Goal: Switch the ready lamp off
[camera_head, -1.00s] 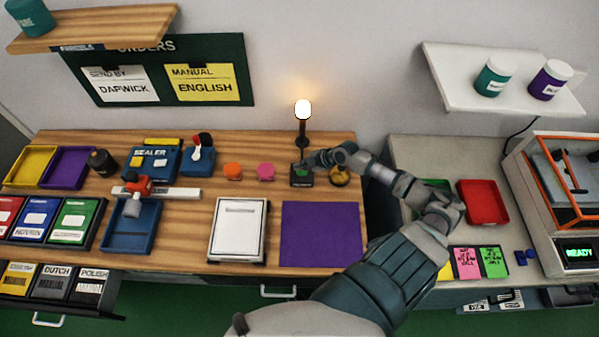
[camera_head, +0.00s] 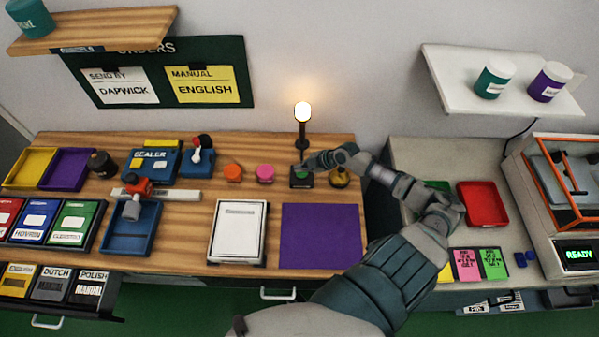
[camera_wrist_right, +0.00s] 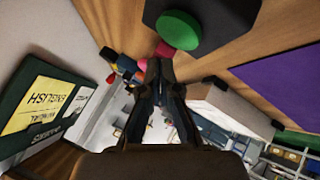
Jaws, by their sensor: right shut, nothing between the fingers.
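The ready lamp (camera_head: 302,111) stands on a dark post at the back of the wooden bench, and its bulb glows warm white. In front of it is a black box (camera_head: 300,183) with a round green button on top. In the right wrist view the green button (camera_wrist_right: 178,30) shows clearly at the top, on its dark box (camera_wrist_right: 222,18). My right gripper (camera_head: 307,168) is shut and empty, with its fingertips close to the button; I cannot tell whether they touch it. It also shows in the right wrist view (camera_wrist_right: 160,72). My left gripper is not in view.
A pink button (camera_head: 265,173) and an orange button (camera_head: 233,172) stand left of the box. A yellow round object (camera_head: 340,177) stands right, partly behind my gripper. A purple mat (camera_head: 321,236) lies in front. A red tray (camera_head: 483,204) sits on the grey bench.

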